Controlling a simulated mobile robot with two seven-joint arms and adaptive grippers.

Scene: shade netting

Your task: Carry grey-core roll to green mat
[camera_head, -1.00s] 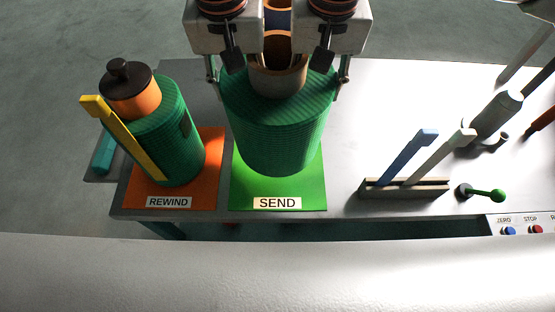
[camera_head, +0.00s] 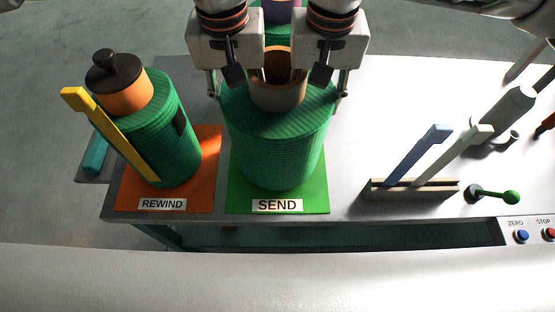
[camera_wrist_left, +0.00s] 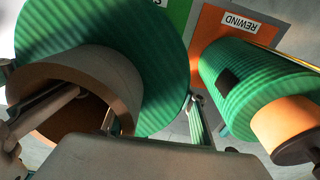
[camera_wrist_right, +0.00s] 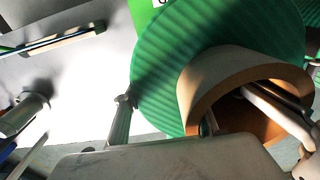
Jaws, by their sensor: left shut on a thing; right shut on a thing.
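The large green net roll (camera_head: 280,155) with a greyish-brown core (camera_head: 278,95) is upright over the green mat (camera_head: 308,198) labelled SEND. Its base overlaps the mat; I cannot tell if it touches. My left gripper (camera_head: 238,82) is shut on the roll's left side, and my right gripper (camera_head: 320,82) on its right side. Both wrist views show the core, in the left (camera_wrist_left: 105,75) and the right (camera_wrist_right: 215,75), with finger parts inside its opening and a finger outside the roll. The mat's far part is hidden behind the roll.
Left of it, a green roll (camera_head: 160,140) with an orange core and dark knob stands on the orange REWIND mat (camera_head: 207,150), a yellow bar leaning on it. Another roll with a purple core (camera_head: 282,10) is behind. A rack (camera_head: 410,190) with blue and pale bars stands right.

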